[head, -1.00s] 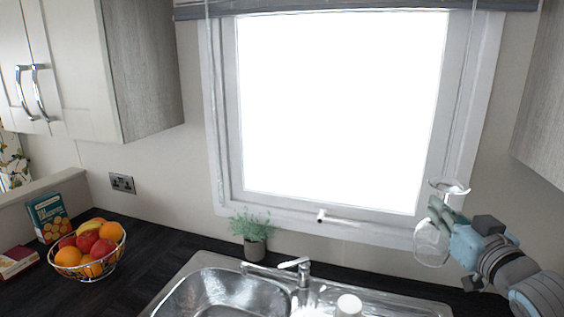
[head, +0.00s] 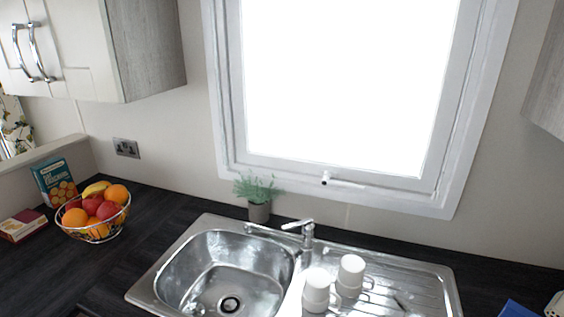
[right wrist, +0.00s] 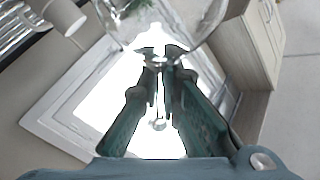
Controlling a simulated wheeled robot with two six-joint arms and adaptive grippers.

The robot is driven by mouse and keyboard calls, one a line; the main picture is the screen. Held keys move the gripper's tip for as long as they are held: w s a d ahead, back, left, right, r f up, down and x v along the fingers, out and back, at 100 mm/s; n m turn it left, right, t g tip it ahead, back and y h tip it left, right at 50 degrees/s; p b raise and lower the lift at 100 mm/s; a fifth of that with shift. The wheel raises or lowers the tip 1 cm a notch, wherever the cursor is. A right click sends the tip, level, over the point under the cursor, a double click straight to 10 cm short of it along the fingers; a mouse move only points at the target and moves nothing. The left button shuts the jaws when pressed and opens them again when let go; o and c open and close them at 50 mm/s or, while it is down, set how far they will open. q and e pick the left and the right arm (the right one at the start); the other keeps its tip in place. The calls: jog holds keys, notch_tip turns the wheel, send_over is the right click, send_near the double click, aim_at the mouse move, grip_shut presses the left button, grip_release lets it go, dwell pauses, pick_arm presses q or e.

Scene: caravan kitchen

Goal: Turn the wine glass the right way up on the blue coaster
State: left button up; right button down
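The clear wine glass (right wrist: 160,38) shows in the right wrist view, with its wide bowl at the top edge of the picture and partly cut off. My right gripper (right wrist: 164,70) has its green fingers close together on the glass, around its stem as far as I can see. Its tilt now is hard to tell from this view. A flat blue thing (head: 517,309), perhaps the blue coaster, is cut off at the bottom right of the head view. My left gripper shows in neither view.
Two white mugs (head: 334,283) stand on the drainer beside the metal sink (head: 217,261). A white object (head: 556,305) is cut off at the right edge. A fruit bowl (head: 92,230) and boxes stand left. The window (head: 340,90) is behind the tap.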

jog(key=m+p, duration=0.1)
jog(key=m, duration=0.4)
jog(key=shift+r, duration=0.15)
jog(key=m+p, duration=0.1)
jog(key=m, duration=0.4)
jog(key=shift+m, duration=0.3)
jog(key=m+p, duration=0.1)
jog(key=m, duration=0.5)
jog(key=shift+p, duration=0.35)
jog(key=shift+m, duration=1)
jog(key=m, duration=0.9)
jog(key=shift+m, duration=0.4)
jog(key=shift+f, duration=0.25)
